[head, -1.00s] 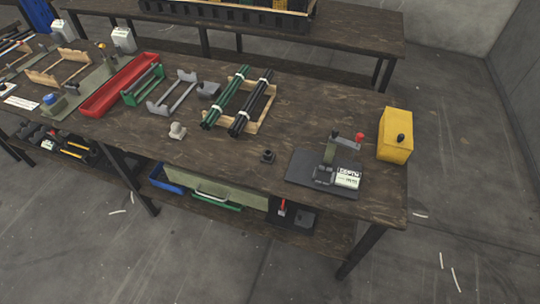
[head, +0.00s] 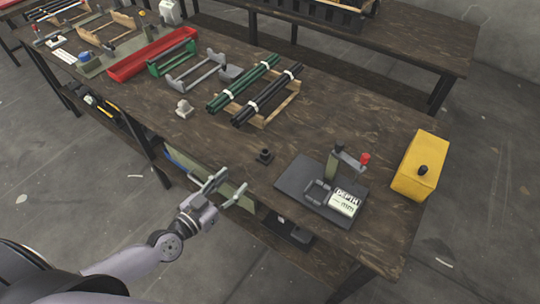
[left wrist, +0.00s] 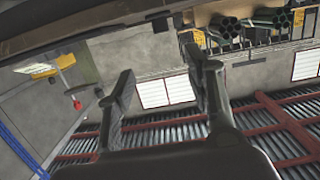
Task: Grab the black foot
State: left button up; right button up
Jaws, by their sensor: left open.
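The black foot (head: 264,156) is a small dark piece standing on the brown workbench (head: 330,115), left of the dark press plate. My left gripper (head: 229,192) is open and empty in the head view, out past the bench's front edge, below and left of the black foot. In the left wrist view the two fingers (left wrist: 163,95) are apart with nothing between them. That view faces the wall and racks, and the foot does not show there. My right gripper is not in view.
The press (head: 330,182) with a red-knobbed lever and depth label stands right of the foot. A yellow box (head: 420,163) is further right. Tube bundles (head: 265,95) lie behind, and a grey-white foot (head: 184,108) stands to the left. Bench around the black foot is clear.

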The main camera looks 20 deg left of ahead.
aim_at(262, 155)
pick_arm(q)
jog(key=x, duration=1)
jog(key=shift+w, duration=0.15)
jog(key=b+x, duration=0.1)
jog(key=x, duration=0.1)
jog(key=f+b+x, duration=0.1)
jog(key=x, duration=0.2)
jog(key=shift+w+a, duration=0.15)
jog(key=shift+w, duration=0.05)
jog(key=shift+s, duration=0.1)
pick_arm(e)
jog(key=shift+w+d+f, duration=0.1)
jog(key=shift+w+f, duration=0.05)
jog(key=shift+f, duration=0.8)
pick_arm(q)
jog(key=shift+c, duration=0.4)
jog(key=c, duration=0.8)
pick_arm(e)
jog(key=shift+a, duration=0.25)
